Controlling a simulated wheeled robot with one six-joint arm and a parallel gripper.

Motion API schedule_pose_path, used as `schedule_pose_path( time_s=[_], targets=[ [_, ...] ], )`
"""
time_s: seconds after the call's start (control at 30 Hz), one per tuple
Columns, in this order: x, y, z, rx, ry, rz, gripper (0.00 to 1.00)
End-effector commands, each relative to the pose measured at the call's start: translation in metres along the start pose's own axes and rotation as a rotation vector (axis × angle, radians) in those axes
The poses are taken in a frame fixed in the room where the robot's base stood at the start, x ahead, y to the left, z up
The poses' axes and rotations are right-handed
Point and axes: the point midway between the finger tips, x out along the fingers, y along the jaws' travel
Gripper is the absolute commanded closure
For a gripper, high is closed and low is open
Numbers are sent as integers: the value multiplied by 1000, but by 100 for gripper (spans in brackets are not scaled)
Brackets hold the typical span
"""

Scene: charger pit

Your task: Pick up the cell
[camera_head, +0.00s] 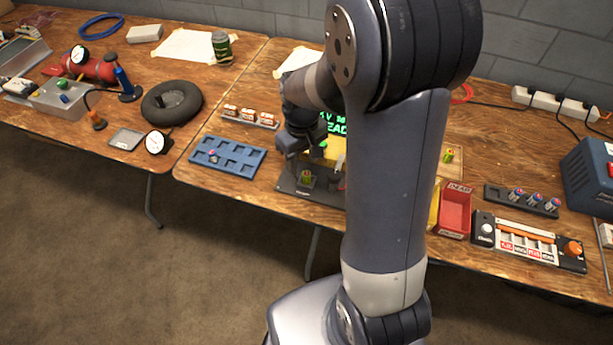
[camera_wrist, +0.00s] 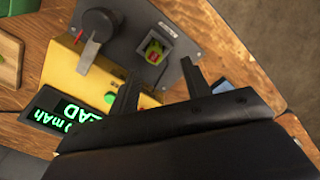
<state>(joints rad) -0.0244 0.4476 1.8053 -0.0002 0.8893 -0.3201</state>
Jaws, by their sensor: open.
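A green-and-yellow cell (camera_wrist: 155,52) with a red mark sits in a square socket on a dark grey plate (camera_wrist: 128,40) in the wrist view. In the head view the cell (camera_head: 306,178) shows small on the dark plate at the table's front edge. My gripper (camera_wrist: 161,74) is open, and its two fingers point toward the cell with a gap between them. Nothing is between the fingertips. In the head view my gripper (camera_head: 297,150) hangs above the plate. The yellow tester (camera_wrist: 72,72) with a green lit display adjoins the plate and is partly hidden by my gripper.
A grey knob with a lever (camera_wrist: 96,35) rises from the plate beside the socket. A green button (camera_wrist: 109,97) is near my fingers. A blue tray (camera_head: 228,158) lies left of the plate; a red bin (camera_head: 455,212) stands right. Another green-and-yellow item (camera_head: 448,155) is on a wooden board.

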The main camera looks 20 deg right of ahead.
Motion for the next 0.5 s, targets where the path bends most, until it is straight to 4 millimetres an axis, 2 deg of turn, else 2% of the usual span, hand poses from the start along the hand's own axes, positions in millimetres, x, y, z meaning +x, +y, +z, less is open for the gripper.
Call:
schedule_pose_path(
  time_s=[0.3,0.5],
  targets=[
    [42,7,7,1,-3,-1,54],
    [52,7,6,1,0,0,54]
  ],
)
